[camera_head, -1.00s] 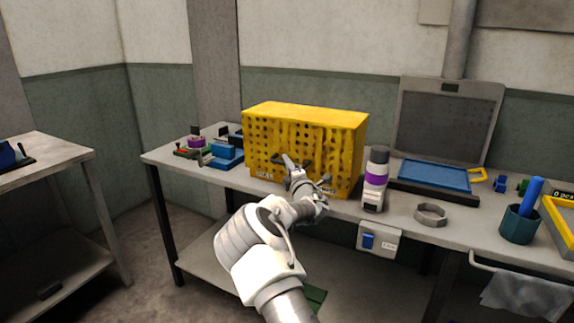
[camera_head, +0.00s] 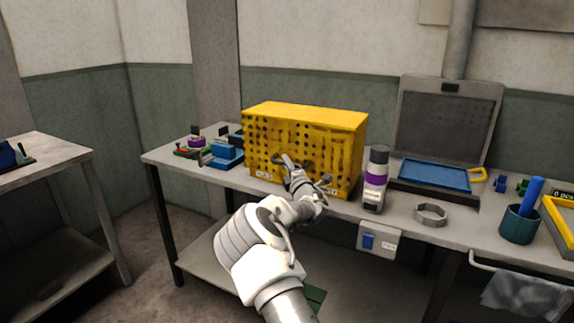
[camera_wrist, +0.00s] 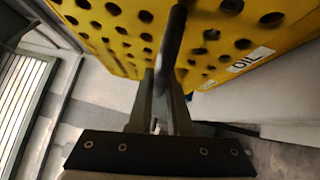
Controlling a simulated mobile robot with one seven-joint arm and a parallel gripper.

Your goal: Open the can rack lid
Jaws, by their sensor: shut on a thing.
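The can rack (camera_head: 300,115) is a yellow box with rows of round holes, upright on the bench and shut as far as I can see. Its perforated front also fills the top of the wrist view (camera_wrist: 120,30), with an "OIL" label at the right. My gripper (camera_head: 291,167) is at the lower middle of this front. In the wrist view my gripper (camera_wrist: 163,100) is shut on a dark bar (camera_wrist: 175,45) that stands against the yellow front and looks like a handle. My fingers hide its lower end. My arm covers part of the rack's lower front in the head view.
A spray can with a purple band (camera_head: 375,180) stands just right of the rack. Farther right are a blue tray (camera_head: 435,175), a grey ring (camera_head: 431,213) and a teal cup (camera_head: 519,224). Small blue parts (camera_head: 222,155) lie left. A switch box (camera_head: 378,241) hangs from the bench edge.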

